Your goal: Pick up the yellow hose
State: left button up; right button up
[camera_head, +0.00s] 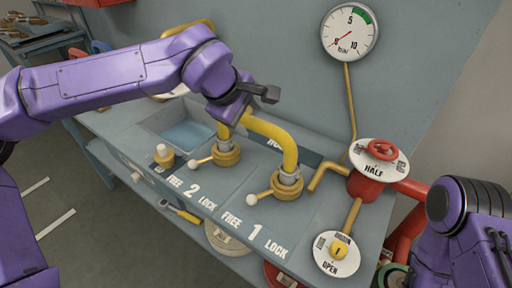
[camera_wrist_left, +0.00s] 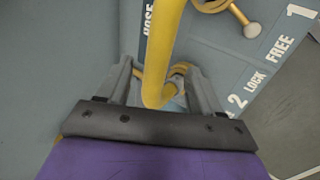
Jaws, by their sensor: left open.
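The yellow hose (camera_head: 279,133) is a thick bent tube. It rises from the brass coupling marked 1 (camera_head: 287,184) and curves up and left to my left gripper (camera_head: 262,96). A second yellow piece (camera_head: 223,131) stands in the coupling marked 2 (camera_head: 227,153); whether the pieces join is hidden behind my gripper. In the left wrist view, the yellow hose (camera_wrist_left: 163,45) runs between the two fingers of my left gripper (camera_wrist_left: 160,88), which is open with visible gaps on both sides. My right arm is at the lower right; its gripper (camera_head: 497,243) is partly visible, fingers unclear.
The grey-blue bench (camera_head: 225,207) has a recessed basin (camera_head: 185,132), white-knobbed levers and FREE/LOCK labels. To the right are a red valve (camera_head: 369,185), a yellow pipe (camera_head: 350,110) and a pressure gauge (camera_head: 349,33). A yellow tube arc (camera_head: 192,25) shows behind my left arm.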

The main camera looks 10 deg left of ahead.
aim_at(252, 121)
pick_arm(q)
jog(key=x, duration=0.4)
jog(key=a+x, duration=0.1)
jog(key=x, duration=0.1)
jog(key=shift+w+r+p, duration=0.1)
jog(key=shift+w+p, duration=0.15)
jog(key=shift+p, duration=0.15)
jog(key=shift+w+d+f, duration=0.1)
jog(key=shift+d+f, duration=0.1)
jog(key=shift+f, duration=0.05)
jog(key=shift+r, duration=0.1)
grip_shut()
